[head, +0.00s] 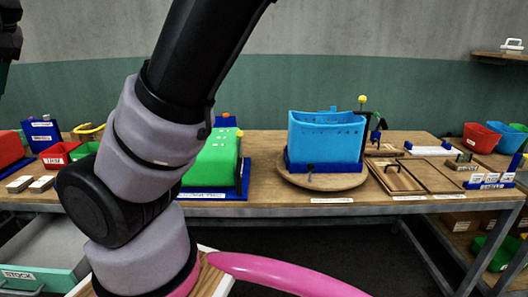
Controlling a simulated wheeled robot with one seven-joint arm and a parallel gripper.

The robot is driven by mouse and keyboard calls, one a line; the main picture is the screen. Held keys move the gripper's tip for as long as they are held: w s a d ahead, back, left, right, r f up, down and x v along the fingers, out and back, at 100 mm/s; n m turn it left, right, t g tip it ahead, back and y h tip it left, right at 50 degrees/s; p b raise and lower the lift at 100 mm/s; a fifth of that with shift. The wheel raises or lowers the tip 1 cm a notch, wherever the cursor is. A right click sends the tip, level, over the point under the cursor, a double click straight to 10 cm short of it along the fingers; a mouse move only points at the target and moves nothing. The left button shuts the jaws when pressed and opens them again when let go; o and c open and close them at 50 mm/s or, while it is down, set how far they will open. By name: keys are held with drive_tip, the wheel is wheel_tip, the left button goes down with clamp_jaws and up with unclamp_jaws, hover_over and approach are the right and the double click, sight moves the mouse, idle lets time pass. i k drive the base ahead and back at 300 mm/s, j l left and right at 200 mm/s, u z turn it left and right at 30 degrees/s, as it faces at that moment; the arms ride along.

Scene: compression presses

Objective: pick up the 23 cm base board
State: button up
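I cannot tell which piece is the 23 cm base board, as the labels are too small to read. Flat wooden boards (432,178) lie in a framed area on the right of the workbench. Two small pale slabs (41,184) lie at the bench's left front edge. A wooden surface with a white rim (222,287) shows partly at the bottom, behind my arm. My arm crosses the left of the head view, hiding part of the bench. My gripper is not clearly visible in this view.
A blue bin (327,138) stands on a round wooden turntable (322,181). A green block (217,160) sits on a blue base. Red (481,138) and blue bins stand far right. A pink curved bar (285,273) spans the bottom. A stock drawer (40,262) is lower left.

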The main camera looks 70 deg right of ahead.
sight(376, 144)
drive_tip(key=z, duration=1.4)
drive_tip(key=j+z, duration=0.1)
drive_tip(key=z, duration=0.35)
drive_tip(key=k+z, duration=0.15)
drive_tip(key=z, duration=0.35)
drive_tip(key=k+z, duration=0.1)
drive_tip(key=z, duration=0.35)
drive_tip(key=k+z, duration=0.1)
drive_tip(key=z, duration=0.35)
drive_tip(key=k+z, duration=0.1)
drive_tip(key=i+l+u, duration=0.25)
drive_tip(key=i+l, duration=0.15)
drive_tip(key=l, duration=0.2)
drive_tip(key=i+l+u, duration=0.25)
drive_tip(key=l, duration=0.4)
drive_tip(key=i+l+u, duration=0.25)
drive_tip(key=l, duration=0.5)
drive_tip(key=i+l+u, duration=0.25)
drive_tip(key=l, duration=0.5)
drive_tip(key=i, duration=0.1)
